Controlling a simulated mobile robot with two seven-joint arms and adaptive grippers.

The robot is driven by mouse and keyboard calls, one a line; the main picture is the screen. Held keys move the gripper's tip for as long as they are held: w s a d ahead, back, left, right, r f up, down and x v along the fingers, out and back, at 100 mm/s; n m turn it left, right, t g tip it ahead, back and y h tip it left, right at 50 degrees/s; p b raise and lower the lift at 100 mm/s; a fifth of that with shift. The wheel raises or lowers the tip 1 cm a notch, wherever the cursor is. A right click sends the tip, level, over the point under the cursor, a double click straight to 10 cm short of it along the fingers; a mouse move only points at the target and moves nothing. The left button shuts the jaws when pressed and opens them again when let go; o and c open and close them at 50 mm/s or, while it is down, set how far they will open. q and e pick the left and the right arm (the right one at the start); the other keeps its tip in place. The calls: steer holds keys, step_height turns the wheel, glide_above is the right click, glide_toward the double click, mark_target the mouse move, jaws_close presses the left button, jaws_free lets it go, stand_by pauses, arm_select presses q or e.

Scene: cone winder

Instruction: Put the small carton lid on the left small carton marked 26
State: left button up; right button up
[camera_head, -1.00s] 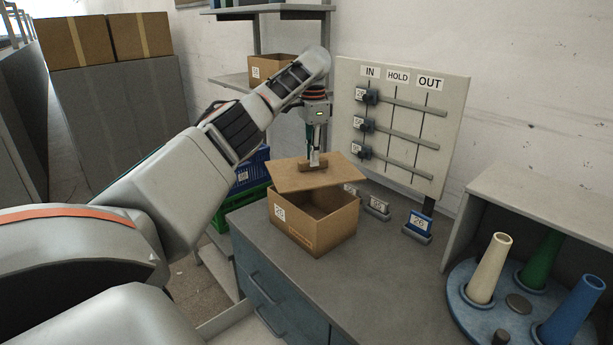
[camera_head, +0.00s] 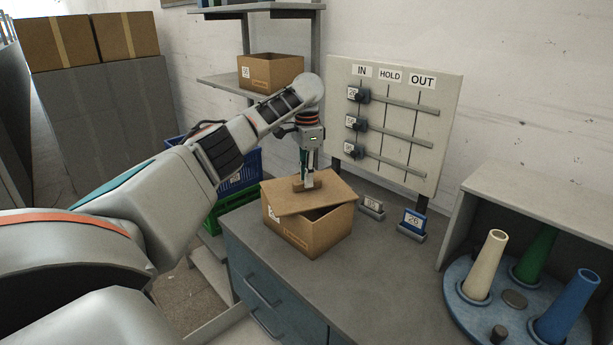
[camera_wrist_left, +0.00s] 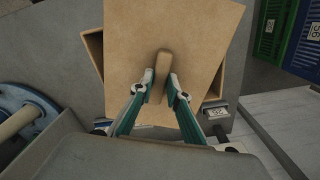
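The small carton (camera_head: 308,235) stands open on the grey cabinet top; its label (camera_head: 273,214) is too small to read surely. The brown lid (camera_head: 328,190), with a raised bar handle (camera_wrist_left: 163,70), lies askew over the carton's opening, turned relative to the rim. A dark gap shows along the carton's front right side. I cannot tell whether the lid touches the rim. My left gripper (camera_head: 308,182) points down, its fingers shut on the bar handle; in the left wrist view the fingertips (camera_wrist_left: 161,80) flank the bar. My right gripper is not in view.
A board (camera_head: 400,120) marked IN, HOLD, OUT stands behind the carton, with small label stands (camera_head: 413,222) before it. A blue turntable (camera_head: 470,305) with coloured cones is at right. Another carton (camera_head: 270,72) sits on the shelf behind. The cabinet top (camera_head: 370,275) is clear in front.

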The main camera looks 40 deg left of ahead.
arm_select(q)
steer(key=shift+o, duration=1.3)
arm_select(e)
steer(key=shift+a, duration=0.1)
arm_select(q)
steer(key=shift+r, duration=0.1)
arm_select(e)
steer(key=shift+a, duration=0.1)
arm_select(q)
steer(key=shift+r, duration=0.35)
step_height(320, 180, up, 12)
steer(key=shift+f, duration=0.25)
steer(key=shift+f, duration=0.1)
